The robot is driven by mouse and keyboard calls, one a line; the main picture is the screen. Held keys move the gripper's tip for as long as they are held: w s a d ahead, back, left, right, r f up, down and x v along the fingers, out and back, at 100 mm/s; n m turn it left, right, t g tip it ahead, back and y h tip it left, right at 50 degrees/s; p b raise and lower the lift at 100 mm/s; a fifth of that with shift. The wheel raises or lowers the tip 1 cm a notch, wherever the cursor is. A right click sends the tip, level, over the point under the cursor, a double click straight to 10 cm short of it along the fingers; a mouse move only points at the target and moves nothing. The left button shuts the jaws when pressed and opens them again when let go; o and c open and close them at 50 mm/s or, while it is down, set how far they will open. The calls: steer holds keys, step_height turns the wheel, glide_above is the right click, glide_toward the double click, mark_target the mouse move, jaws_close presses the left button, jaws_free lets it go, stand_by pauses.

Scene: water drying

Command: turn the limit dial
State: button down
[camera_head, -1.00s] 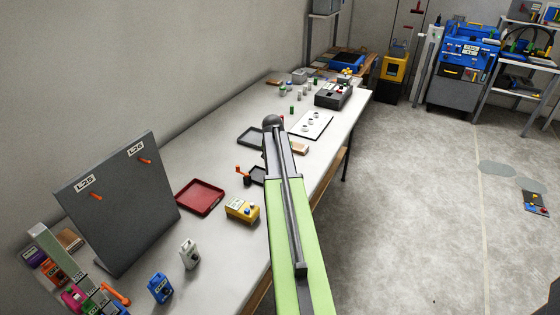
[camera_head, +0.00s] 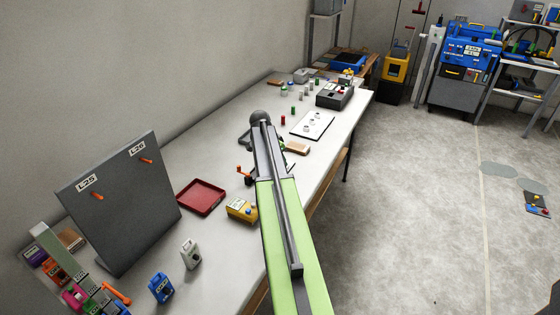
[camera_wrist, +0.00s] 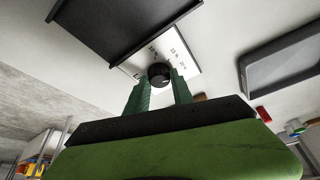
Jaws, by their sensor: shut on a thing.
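The limit dial is a round black knob (camera_wrist: 159,72) on a white plate (camera_wrist: 182,57) with small printed marks, at the middle of the wrist view. My gripper (camera_wrist: 160,80) has its two green fingers on either side of the knob and is shut on it. The lower part of the knob is close between the fingertips. In the head view my arm hides the dial and most of the gripper. I cannot read the dial's setting.
In the wrist view a dark tray-like thing (camera_wrist: 112,22) lies at the upper left and a grey tray (camera_wrist: 284,68) at the right. In the head view a red tray (camera_head: 201,197) and a yellow box (camera_head: 241,210) stand left of my arm.

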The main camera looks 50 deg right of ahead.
steer(key=shift+s, duration=0.1)
stand_by(0.3)
steer(key=c, duration=1.1)
jaws_free()
steer(key=p+v, duration=1.6)
steer(key=v, duration=0.1)
steer(key=shift+r, duration=0.2)
